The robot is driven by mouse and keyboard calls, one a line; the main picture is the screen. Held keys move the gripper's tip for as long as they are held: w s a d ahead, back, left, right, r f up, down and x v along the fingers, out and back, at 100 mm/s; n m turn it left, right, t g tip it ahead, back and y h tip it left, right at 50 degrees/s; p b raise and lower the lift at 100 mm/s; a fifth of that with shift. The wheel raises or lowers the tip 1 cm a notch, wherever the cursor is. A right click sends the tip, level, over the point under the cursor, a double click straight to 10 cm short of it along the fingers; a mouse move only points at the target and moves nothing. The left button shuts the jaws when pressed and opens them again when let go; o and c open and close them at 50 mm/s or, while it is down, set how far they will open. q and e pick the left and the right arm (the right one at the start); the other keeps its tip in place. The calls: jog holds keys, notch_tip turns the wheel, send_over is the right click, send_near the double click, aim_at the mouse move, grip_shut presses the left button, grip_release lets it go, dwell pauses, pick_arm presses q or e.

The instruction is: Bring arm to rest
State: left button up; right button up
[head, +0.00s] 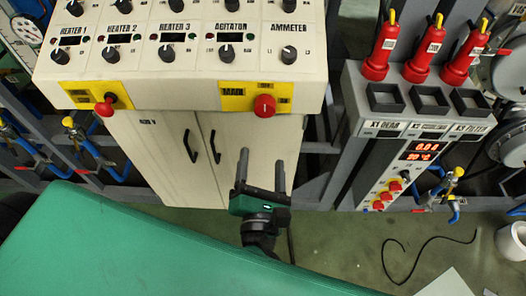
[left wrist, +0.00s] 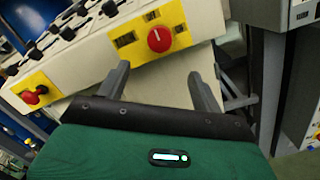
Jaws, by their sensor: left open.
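My left gripper (head: 262,172) is in the middle of the head view, in front of the lower cabinet doors of the cream control cabinet (head: 170,75). Its two grey fingers are apart, point up in the picture and hold nothing. In the left wrist view the open fingers (left wrist: 158,85) point toward the cabinet, just below the red main knob (left wrist: 159,39). That red knob (head: 264,105) sits above the gripper in the head view, apart from the fingertips. My right gripper is in neither view.
A red lever (head: 105,106) is on the cabinet's left. At right stands a grey panel (head: 365,150) with red-and-yellow plugs (head: 424,50) and a lit display (head: 425,148). Blue valves (head: 85,140) and pipes are at left. A black cable (head: 420,255) lies on the open green floor.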

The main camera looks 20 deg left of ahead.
pick_arm(q)
jog(key=shift+s+d, duration=0.1)
jog(key=shift+s, duration=0.25)
dwell(0.3)
